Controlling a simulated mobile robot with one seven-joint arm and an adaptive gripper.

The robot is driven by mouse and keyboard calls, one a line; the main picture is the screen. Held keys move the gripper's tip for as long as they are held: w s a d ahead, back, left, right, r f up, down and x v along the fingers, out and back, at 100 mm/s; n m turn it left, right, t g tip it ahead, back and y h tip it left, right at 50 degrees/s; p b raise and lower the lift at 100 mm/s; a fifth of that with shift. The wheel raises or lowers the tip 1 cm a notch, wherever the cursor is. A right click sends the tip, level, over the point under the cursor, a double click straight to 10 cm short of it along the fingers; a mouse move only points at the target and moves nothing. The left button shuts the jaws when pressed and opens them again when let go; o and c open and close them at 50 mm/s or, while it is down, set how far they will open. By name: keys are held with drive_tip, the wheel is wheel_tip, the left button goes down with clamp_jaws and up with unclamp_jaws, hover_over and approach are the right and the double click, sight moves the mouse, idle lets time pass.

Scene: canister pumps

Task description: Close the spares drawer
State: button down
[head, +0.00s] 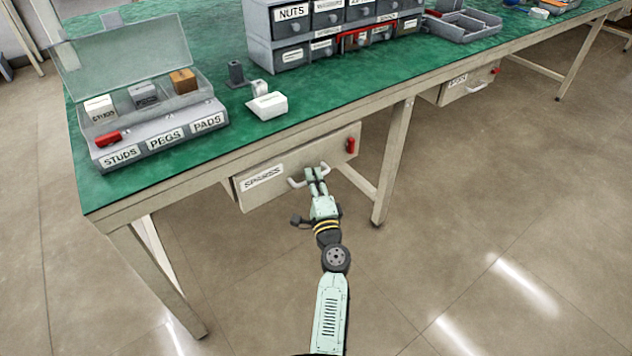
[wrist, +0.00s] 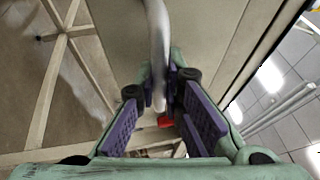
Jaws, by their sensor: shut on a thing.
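The spares drawer (head: 262,189) hangs under the green bench top and carries a "SPARES" label and a pale bar handle. A red catch (head: 351,146) is on the right part of its front. The drawer front looks close to the bench's front edge; how far it stands out is hard to tell. My gripper (head: 316,178) is at the handle, its fingers shut around the bar. In the wrist view the handle (wrist: 158,45) runs between the two purple-padded fingers, and the drawer front (wrist: 200,40) lies beyond. The red catch (wrist: 164,122) shows between the fingers.
The green bench top (head: 340,90) holds a lidded parts box (head: 160,130), a white block (head: 268,106) and a rack of small drawers (head: 290,55). A bench leg (head: 393,160) stands right of the drawer. Another drawer (head: 465,84) hangs further right. The floor in front is clear.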

drive_tip(key=w+a, duration=0.1)
drive_tip(key=w, duration=0.1)
drive_tip(key=shift+w+a+b, duration=0.3)
drive_tip(key=shift+a, duration=0.1)
drive_tip(key=c, duration=1.7)
unclamp_jaws()
drive_tip(key=v, duration=1.2)
drive_tip(key=shift+f, duration=0.1)
